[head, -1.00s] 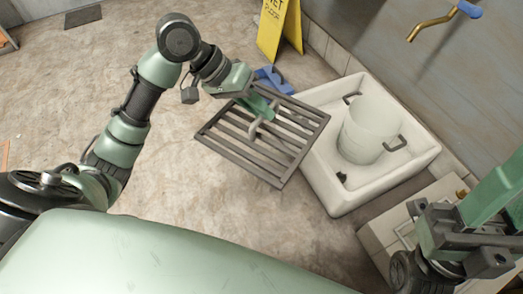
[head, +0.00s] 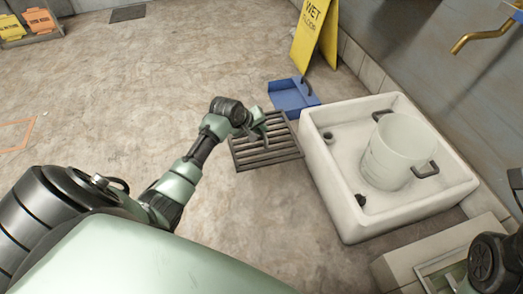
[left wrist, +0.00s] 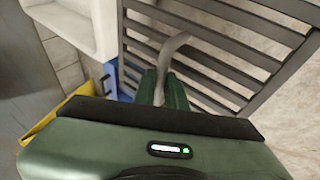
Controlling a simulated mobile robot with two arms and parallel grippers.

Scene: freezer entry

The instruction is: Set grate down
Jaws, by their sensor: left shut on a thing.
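The dark slatted grate (head: 268,153) is just left of the white sink basin and low over the floor. I cannot tell whether it touches the floor. My left gripper (head: 260,130) is above its far part and shut on its curved handle. In the left wrist view, the grate (left wrist: 235,48) spreads beyond the green fingers of the left gripper (left wrist: 162,90), with the grey handle (left wrist: 172,46) between them. Floor shows through the slats. The right gripper is not visible; only a dark part of my right arm shows at the lower right.
The white basin (head: 335,205) holds a pale bucket (head: 388,155). A blue dustpan (head: 292,95) lies behind the grate, with a yellow wet-floor sign (head: 313,32) further back. The floor (head: 130,95) on the left is open.

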